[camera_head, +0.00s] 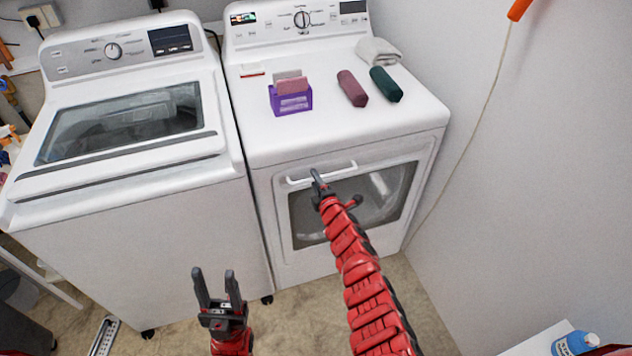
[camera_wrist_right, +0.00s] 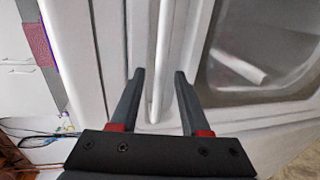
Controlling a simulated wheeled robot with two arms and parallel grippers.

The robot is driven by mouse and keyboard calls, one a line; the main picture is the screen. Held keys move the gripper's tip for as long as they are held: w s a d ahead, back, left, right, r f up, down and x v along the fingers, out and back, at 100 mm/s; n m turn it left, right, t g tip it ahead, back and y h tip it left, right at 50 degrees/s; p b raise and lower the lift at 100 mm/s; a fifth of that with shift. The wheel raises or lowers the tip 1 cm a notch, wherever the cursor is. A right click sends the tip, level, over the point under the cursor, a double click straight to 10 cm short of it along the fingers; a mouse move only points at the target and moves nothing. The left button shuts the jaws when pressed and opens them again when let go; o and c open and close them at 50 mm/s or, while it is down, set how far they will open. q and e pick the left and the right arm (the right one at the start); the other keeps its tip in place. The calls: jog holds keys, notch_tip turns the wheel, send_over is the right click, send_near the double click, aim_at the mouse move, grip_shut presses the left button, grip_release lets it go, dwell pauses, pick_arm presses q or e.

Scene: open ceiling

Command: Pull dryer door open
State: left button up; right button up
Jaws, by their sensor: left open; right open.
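The white dryer (camera_head: 330,130) stands right of the washer, with its front door (camera_head: 355,205) closed. A white bar handle (camera_head: 322,172) runs along the top of the door, above a dark window. My right gripper (camera_head: 316,178) is open at the handle's middle. In the right wrist view, the handle (camera_wrist_right: 160,75) runs between the two spread fingers (camera_wrist_right: 160,75) and does not appear gripped. The window (camera_wrist_right: 255,50) shows to the right there. My left gripper (camera_head: 217,275) is open and empty, low in front of the washer and away from the dryer.
A white washer (camera_head: 130,200) stands left of the dryer. A purple box (camera_head: 290,102), rolled towels (camera_head: 352,88) and a folded cloth (camera_head: 378,51) sit on the dryer. A wall (camera_head: 530,150) bounds the right side. Floor (camera_head: 420,300) is clear in front of the dryer.

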grip_shut()
dwell(1.3)
